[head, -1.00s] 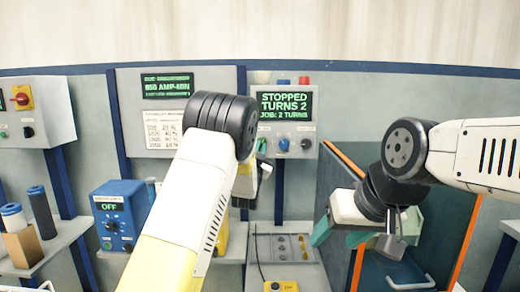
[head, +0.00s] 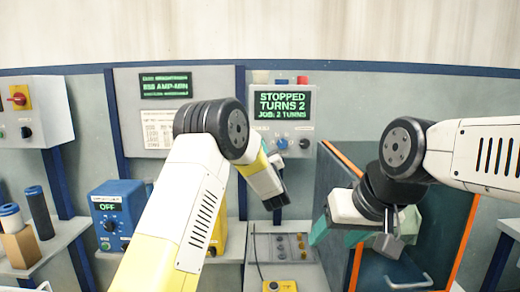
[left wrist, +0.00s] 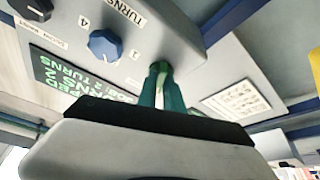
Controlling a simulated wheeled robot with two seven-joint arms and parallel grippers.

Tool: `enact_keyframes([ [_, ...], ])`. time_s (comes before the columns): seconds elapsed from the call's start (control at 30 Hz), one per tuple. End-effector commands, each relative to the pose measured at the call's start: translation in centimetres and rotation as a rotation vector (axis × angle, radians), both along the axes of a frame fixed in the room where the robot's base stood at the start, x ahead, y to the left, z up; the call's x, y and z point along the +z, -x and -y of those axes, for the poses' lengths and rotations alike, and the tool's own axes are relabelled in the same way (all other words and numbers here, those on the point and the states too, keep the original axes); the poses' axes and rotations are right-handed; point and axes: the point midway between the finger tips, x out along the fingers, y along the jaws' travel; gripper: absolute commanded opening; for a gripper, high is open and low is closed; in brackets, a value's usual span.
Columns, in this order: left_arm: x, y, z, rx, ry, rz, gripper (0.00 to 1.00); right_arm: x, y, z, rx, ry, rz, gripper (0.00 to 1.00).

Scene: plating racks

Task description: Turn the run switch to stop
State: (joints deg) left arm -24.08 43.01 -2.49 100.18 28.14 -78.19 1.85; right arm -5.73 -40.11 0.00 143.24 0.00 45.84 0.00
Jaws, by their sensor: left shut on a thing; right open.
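The turns control box (head: 318,133) hangs on the back wall. Its green display (head: 284,103) reads STOPPED, TURNS 2, JOB: 2 TURNS. A blue knob (head: 282,143) and a black knob (head: 305,143) sit below it. My left gripper (left wrist: 160,82) has its teal fingers together at the panel face, beside the blue turns knob (left wrist: 105,46), at the run switch's place. The switch is almost wholly hidden between the fingertips. In the head view my left arm covers these fingers. My right gripper (head: 365,232) is open and empty, before the dark cabinet at the right.
A blue OFF box (head: 120,213) stands on a left shelf, with dark and blue-topped cylinders (head: 40,212) nearby. A red-handled switch box (head: 40,110) is at far left. An orange-edged blue cabinet (head: 345,190) stands at right. A grey tray (head: 262,245) lies below the control box.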

Motion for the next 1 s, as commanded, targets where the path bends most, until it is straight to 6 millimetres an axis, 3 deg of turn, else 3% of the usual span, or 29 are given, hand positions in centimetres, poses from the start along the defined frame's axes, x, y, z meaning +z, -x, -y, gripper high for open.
enact_keyframes([
  [0.33,-0.02,0.00,0.11,0.000,0.150,-0.002,0.00,0.00,0.00,0.00,0.000,0.000,0.000,0.58],
  [0.9,-0.03,0.00,0.12,0.000,0.179,-0.002,0.00,0.00,0.00,0.00,0.000,0.000,0.000,0.58],
  [0.93,-0.03,0.00,0.12,0.000,0.179,-0.002,0.15,0.00,0.00,0.00,0.000,0.000,0.000,0.58],
  [1.0,-0.01,0.00,0.13,0.000,0.179,-0.002,0.28,0.00,0.00,0.00,0.000,0.000,0.000,0.58],
])
